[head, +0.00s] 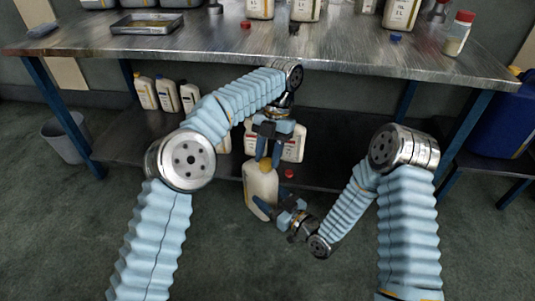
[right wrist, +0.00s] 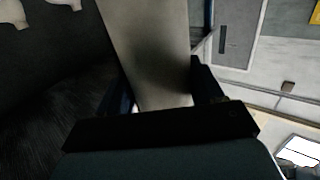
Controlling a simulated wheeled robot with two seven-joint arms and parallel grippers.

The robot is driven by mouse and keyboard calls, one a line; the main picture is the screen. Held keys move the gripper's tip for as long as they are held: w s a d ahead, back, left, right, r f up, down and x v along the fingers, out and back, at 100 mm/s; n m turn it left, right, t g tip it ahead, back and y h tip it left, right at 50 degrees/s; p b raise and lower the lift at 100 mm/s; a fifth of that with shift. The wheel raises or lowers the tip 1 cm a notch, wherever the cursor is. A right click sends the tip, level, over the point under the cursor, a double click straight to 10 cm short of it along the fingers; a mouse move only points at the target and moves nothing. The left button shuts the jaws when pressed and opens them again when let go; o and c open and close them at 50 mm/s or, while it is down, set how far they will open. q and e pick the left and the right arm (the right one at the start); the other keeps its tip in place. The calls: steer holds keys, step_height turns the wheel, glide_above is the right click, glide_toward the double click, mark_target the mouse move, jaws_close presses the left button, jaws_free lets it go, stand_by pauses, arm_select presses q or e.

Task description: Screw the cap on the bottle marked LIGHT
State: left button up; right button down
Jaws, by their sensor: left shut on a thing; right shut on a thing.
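A cream bottle (head: 262,187) hangs upright in front of the lower shelf in the head view, with a yellow-orange cap (head: 265,164) at its top. My left gripper (head: 269,157) points down from above and is shut on the cap at the bottle's mouth. My right gripper (head: 276,211) comes from the lower right and is shut on the bottle's body. In the right wrist view the pale bottle side (right wrist: 148,45) fills the space between the fingers. No marking on this bottle is legible, and how far the cap is threaded cannot be seen.
The metal table (head: 340,52) holds several bottles at the back, a tray (head: 147,23), a red cap (head: 246,24), a blue cap (head: 396,39) and a red-capped jar (head: 458,33). The lower shelf (head: 130,135) carries more bottles and a red cap (head: 290,173).

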arm_select(q)
steer(key=o, duration=1)
steer(key=shift+c, duration=0.4)
